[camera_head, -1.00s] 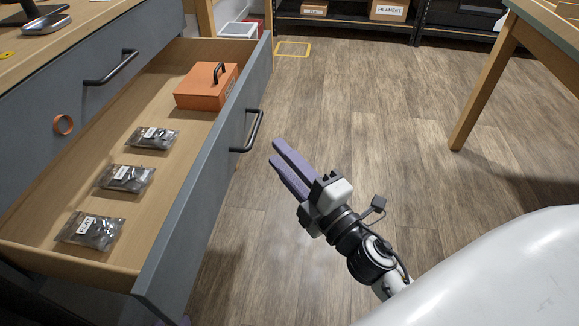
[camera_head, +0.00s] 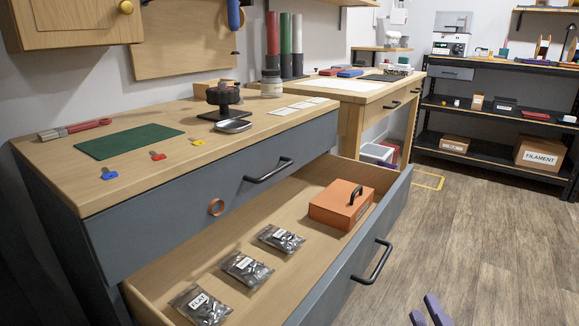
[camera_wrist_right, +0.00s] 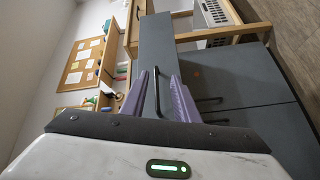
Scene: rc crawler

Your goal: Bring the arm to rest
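My right gripper (camera_head: 431,310) shows only its purple fingertips at the bottom edge of the head view, over the wood floor right of the open drawer (camera_head: 345,275). In the right wrist view, my right gripper (camera_wrist_right: 158,85) has its two purple fingers apart with nothing held. A black drawer handle (camera_wrist_right: 157,93) shows between them in that view, beyond the fingers. In the head view the drawer's handle (camera_head: 374,264) stands apart from the fingertips. The rest of my right arm is out of the head view. My left gripper is not in view.
The drawer holds an orange box (camera_head: 335,209) and several labelled part bags, one marked FLAT (camera_head: 201,304). Tools and a green mat (camera_head: 128,141) lie on the cabinet top. The floor (camera_head: 480,235) to the right is clear up to the shelving (camera_head: 485,152).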

